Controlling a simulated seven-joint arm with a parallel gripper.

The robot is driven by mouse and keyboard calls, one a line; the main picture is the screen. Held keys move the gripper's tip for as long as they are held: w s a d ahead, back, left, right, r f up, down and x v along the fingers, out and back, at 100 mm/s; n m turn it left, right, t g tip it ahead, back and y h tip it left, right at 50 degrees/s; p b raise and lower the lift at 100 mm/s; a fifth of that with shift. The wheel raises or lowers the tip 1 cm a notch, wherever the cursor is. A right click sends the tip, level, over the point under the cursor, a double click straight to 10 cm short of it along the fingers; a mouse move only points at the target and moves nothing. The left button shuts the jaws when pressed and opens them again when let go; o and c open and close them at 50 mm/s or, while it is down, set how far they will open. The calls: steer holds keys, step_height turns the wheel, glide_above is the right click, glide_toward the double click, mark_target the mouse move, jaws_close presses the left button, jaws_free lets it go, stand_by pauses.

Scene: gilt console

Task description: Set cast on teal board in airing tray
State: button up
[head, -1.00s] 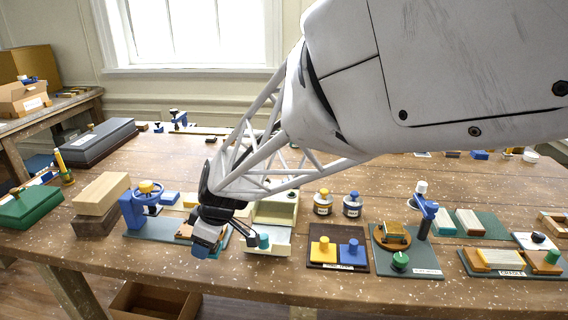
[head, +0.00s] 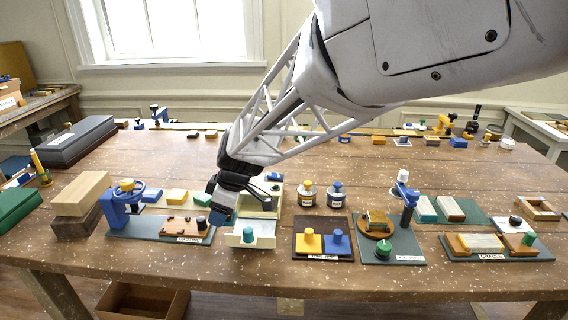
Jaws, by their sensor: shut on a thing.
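My gripper (head: 222,205) hangs over the front middle of the bench, tilted down, beside the left side of a cream tray (head: 272,205). It is shut on a small blue piece (head: 222,212), perhaps the cast; the fingers hide most of it. The cream tray has a pale front ledge with a teal knob (head: 249,233) and a label too small to read. My gripper and forearm cover part of the tray, so I cannot make out a teal board inside it. A teal strip (head: 425,208) lies on a green board at the right.
A blue press (head: 113,210) with a yellow knob stands left of my gripper on a dark base. Two jars (head: 307,195) stand behind a brown board with yellow and blue blocks (head: 309,240). A blue-armed stand (head: 407,200) is further right.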

steer(key=w+d+r, duration=0.2)
steer(key=w+d, duration=0.3)
steer(key=shift+d, duration=0.4)
steer(key=shift+w, duration=0.1)
steer(key=shift+f, duration=3.1)
steer(key=shift+f, duration=1.85)
steer(key=shift+f, duration=0.15)
steer(key=o, duration=0.9)
